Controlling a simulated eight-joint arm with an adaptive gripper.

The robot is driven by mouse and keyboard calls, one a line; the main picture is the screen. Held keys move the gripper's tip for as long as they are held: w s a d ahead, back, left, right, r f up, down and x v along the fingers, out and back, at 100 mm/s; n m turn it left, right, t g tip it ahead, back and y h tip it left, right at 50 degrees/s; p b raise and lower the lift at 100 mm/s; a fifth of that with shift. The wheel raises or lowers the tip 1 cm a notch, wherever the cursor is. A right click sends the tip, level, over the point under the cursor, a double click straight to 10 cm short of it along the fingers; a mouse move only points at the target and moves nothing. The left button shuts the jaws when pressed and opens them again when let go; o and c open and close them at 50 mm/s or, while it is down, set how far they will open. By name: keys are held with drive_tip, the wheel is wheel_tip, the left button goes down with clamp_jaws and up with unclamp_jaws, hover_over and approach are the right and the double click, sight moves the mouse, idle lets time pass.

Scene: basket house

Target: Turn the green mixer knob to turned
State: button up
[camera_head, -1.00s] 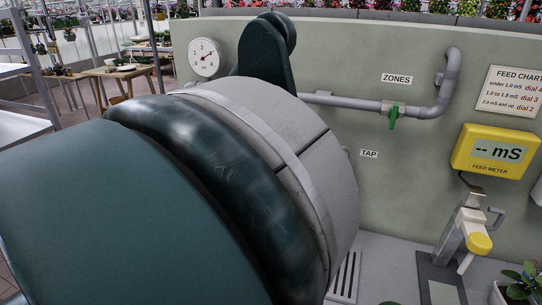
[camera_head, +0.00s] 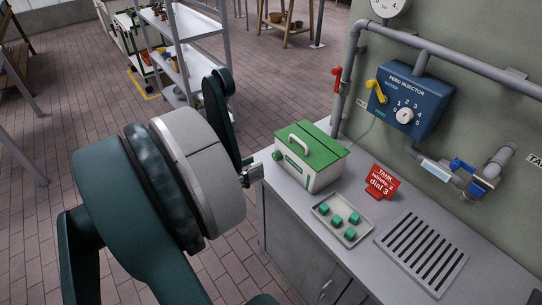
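A small round green knob (camera_head: 279,156) sits on the left end of a cream box with a green lid (camera_head: 312,142) on the counter; it looks like the mixer knob, but its turn position is too small to read. My gripper (camera_head: 252,175) is just left of and below this knob, near the counter's left edge, and looks apart from it. Only its small grey tip shows past my large arm links, so I cannot tell whether it is open or shut.
A metal tray (camera_head: 326,224) with several green cubes, a red sign (camera_head: 382,181) and a drain grate (camera_head: 423,250) lie on the counter. A blue feed injector (camera_head: 408,98) and pipes are on the wall. A wheeled shelf (camera_head: 190,50) stands behind. Brick floor is open at left.

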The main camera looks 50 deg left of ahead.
sight(274, 157)
drive_tip(key=shift+w, duration=0.1)
idle(0.3)
drive_tip(key=shift+w+d+b, duration=0.15)
drive_tip(key=shift+w+b, duration=0.25)
drive_tip(key=shift+w, duration=1.5)
drive_tip(key=shift+w+d+b, duration=0.15)
drive_tip(key=shift+w+b, duration=0.2)
drive_tip(key=shift+w, duration=1.55)
drive_tip(key=c, duration=0.9)
